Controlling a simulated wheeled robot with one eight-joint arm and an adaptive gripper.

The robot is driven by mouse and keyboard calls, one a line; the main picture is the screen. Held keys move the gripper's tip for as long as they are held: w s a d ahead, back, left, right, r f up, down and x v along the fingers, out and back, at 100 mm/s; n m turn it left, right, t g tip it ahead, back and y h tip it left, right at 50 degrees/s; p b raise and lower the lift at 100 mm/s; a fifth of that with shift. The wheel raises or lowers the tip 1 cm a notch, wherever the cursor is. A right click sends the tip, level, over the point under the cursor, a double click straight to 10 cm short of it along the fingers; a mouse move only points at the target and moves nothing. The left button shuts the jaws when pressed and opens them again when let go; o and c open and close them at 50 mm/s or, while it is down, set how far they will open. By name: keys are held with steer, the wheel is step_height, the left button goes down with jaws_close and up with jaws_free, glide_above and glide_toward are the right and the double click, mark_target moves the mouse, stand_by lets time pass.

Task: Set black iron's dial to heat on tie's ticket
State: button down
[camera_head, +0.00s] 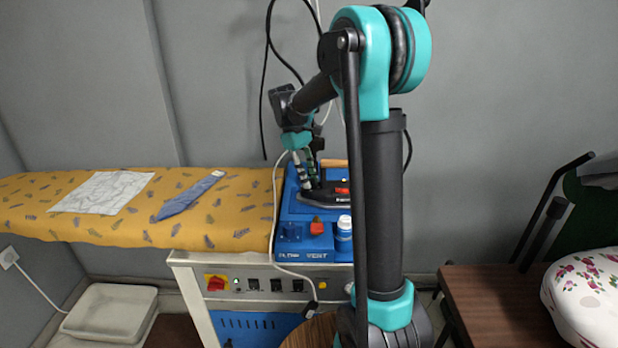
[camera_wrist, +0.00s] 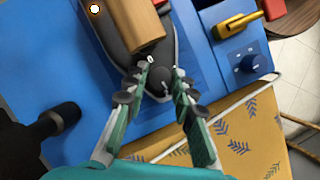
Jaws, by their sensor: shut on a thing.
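The black iron (camera_head: 340,197) stands on the blue unit, partly hidden by my arm in the head view. In the wrist view its dark body (camera_wrist: 168,48) and wooden handle (camera_wrist: 138,24) show at the top. Its round black dial (camera_wrist: 158,79) sits between the fingertips of my gripper (camera_wrist: 160,90), which is closed on it. The head view shows my gripper (camera_head: 309,184) reaching down to the iron's left end. A blue tie (camera_head: 188,196) lies on the yellow board with a small pale ticket (camera_head: 218,173) at its upper end. The ticket's writing is too small to read.
The blue unit (camera_head: 290,246) carries a red knob (camera_head: 317,226) and a blue-white bottle (camera_head: 344,228). A white cord (camera_head: 275,215) hangs down in front. The yellow board (camera_head: 120,220) with a white cloth (camera_head: 103,191) extends left. A brown table (camera_head: 490,300) stands right.

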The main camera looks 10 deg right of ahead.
stand_by(0.4)
steer(key=c, duration=1.3)
jaws_free()
steer(key=shift+o, duration=0.2)
steer(key=shift+r, duration=0.1)
steer(key=v, duration=1.2)
steer(key=shift+s, duration=0.1)
